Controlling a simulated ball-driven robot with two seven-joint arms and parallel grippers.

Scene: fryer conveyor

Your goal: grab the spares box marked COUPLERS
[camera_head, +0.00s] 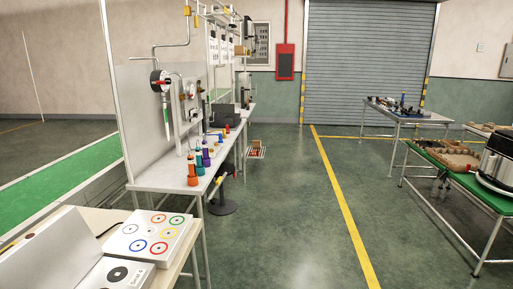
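I cannot make out a box marked COUPLERS in the head view. On the green-topped table at the right lie brown box-like items (452,155), too small to read any marking on them. A small reddish rack or crate (256,149) sits low beyond the white bench, and its contents are unclear. Neither of my grippers shows in this view.
A white bench (160,178) with coloured bottles (193,172) runs along the left. A near table at lower left holds a panel with coloured rings (152,236). A green table (490,193) stands right. The floor aisle (290,215) between is clear, with a yellow line (345,210).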

